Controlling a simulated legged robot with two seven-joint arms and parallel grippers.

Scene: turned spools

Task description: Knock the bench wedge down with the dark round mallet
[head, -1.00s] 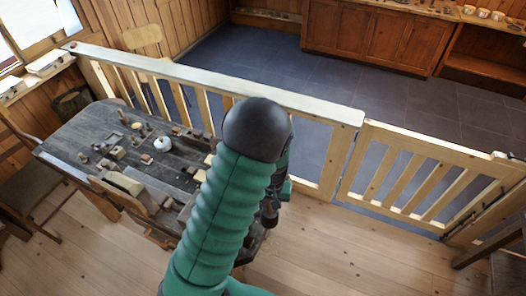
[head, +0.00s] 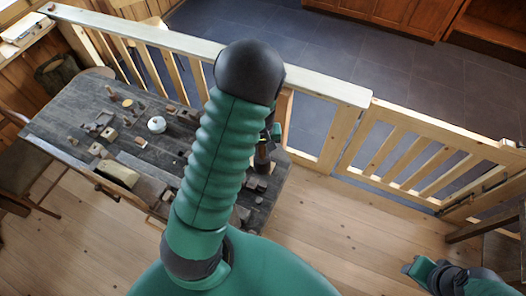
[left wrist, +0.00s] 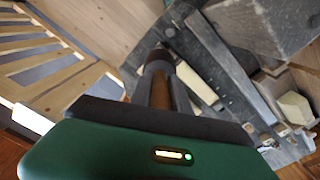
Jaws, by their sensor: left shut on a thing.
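My left gripper (head: 268,140) is partly hidden behind my own green arm in the head view, above the bench's right end. It is shut on the dark round mallet (head: 262,158). In the left wrist view the mallet (left wrist: 159,75) shows a brown handle running out from the jaws to a dark round part. That part is over or near the bench top; contact cannot be told. I cannot tell which wooden piece is the bench wedge; a pale block (left wrist: 197,82) lies beside the mallet there. My right gripper (head: 412,267) is low at the right, its jaws unclear.
The dark workbench (head: 85,110) carries several small turned pieces, a white round pot (head: 156,125) and a pale block (head: 117,173). A wooden railing (head: 200,45) runs behind it, with a gate (head: 425,150) at right. The floor between (head: 340,225) is clear.

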